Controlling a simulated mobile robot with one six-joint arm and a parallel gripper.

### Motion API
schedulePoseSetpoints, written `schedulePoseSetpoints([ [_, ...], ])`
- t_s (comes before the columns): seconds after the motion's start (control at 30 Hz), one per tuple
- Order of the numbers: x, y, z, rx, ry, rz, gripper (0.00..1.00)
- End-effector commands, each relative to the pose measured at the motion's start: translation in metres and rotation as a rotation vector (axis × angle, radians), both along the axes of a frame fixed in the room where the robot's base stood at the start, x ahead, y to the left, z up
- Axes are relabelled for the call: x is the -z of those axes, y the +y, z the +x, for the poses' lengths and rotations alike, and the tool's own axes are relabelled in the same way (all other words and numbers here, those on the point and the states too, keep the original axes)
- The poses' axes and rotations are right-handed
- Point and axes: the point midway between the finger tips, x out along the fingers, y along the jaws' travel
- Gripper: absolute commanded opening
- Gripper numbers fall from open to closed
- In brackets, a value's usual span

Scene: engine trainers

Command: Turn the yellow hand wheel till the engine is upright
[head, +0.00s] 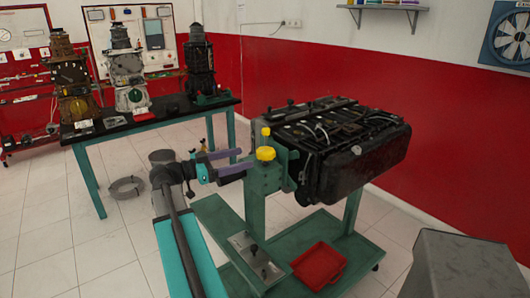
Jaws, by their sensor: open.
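The yellow hand wheel (265,154) is on the green engine stand (262,183), at the near side of its upright. A smaller yellow piece (266,131) shows just above it. The black engine (355,150) is mounted on the stand to the right of the wheel. It looks tilted, with its long body sticking out to the right. My gripper (243,162) is open just left of the wheel, its two purple fingers pointing toward it. I cannot tell whether the fingertips touch the wheel.
A red tray (319,265) lies on the stand's green base. A dark table (150,115) with several small engine models stands at the back left. A grey box-like object (460,265) is at the lower right. The tiled floor at left is mostly clear.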

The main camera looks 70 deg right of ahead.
Motion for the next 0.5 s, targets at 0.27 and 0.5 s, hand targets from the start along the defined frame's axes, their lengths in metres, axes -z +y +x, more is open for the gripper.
schedulePoseSetpoints([
  [0.27, -0.002, -0.028, -0.028, 0.002, -0.001, -0.001, 0.69],
  [0.5, -0.002, -0.052, -0.051, 0.003, -0.001, 0.001, 0.69],
])
